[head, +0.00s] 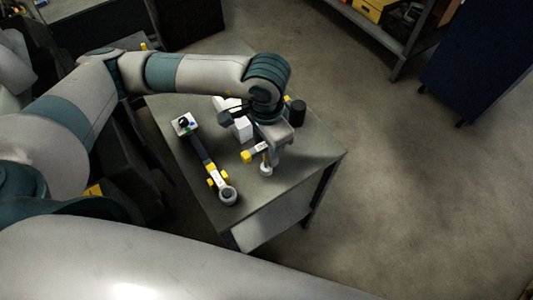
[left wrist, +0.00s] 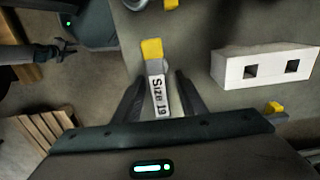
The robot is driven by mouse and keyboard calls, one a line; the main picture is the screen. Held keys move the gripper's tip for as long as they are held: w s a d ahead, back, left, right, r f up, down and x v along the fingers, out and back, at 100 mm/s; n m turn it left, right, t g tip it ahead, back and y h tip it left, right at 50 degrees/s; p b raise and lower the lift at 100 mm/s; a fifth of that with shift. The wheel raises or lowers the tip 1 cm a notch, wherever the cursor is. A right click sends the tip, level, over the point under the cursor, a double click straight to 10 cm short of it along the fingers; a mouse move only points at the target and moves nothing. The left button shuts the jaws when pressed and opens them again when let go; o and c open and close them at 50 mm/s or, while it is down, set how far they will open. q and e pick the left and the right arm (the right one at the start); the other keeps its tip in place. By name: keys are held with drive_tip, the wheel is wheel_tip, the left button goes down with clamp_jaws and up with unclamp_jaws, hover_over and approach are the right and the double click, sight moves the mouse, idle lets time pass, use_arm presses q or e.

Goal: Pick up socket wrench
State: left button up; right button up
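The socket wrench (head: 254,152) lies on the table under my left gripper. It has a yellow end and a pale handle; in the left wrist view the handle (left wrist: 158,88) carries the label "Size 19". My left gripper (head: 268,160) points down over it. In the left wrist view the two dark fingers (left wrist: 160,95) stand apart on either side of the labelled handle, with gaps visible. The near part of the handle is hidden behind the gripper body. A small, dark clawed shape (left wrist: 58,50) at the left looks like my right gripper; its opening is unclear.
A long black tool (head: 208,163) with yellow parts and a ring end lies to the left on the table (head: 310,150). A white block with square holes (left wrist: 265,66) and a dark cylinder (head: 298,112) stand close by. The table's front right is clear.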

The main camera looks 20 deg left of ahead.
use_arm(q)
drive_tip(key=shift+f, duration=1.05)
clamp_jaws()
